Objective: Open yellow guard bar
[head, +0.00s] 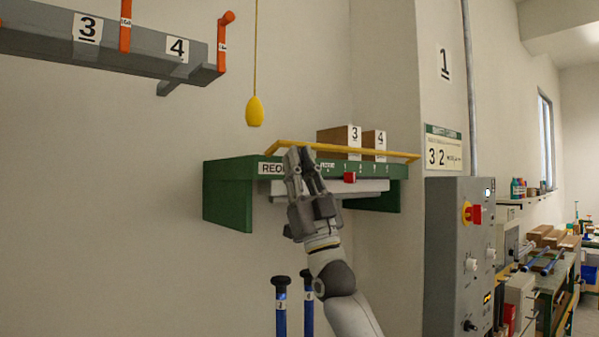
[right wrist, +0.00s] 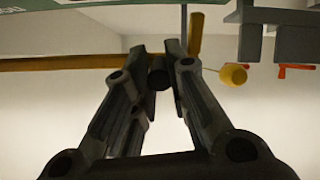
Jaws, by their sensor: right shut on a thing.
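The yellow guard bar (head: 365,152) runs lengthwise across the green shelf (head: 226,193), in front of two numbered brown boxes. My right gripper (head: 299,156) is at the bar's left part, with its fingers pointing up and hiding a bit of the bar and the shelf front. In the right wrist view the bar (right wrist: 70,62) comes in from the left to the fingertips (right wrist: 163,60). The fingers are closed on it, with a dark round piece between them. The exact contact is hard to see. My left gripper is not in view.
A yellow pendant (head: 255,111) hangs on a cord above the shelf's left part. Brown boxes 3 (head: 338,138) and 4 (head: 374,141) stand on the shelf. A grey control cabinet (head: 459,260) stands to the right.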

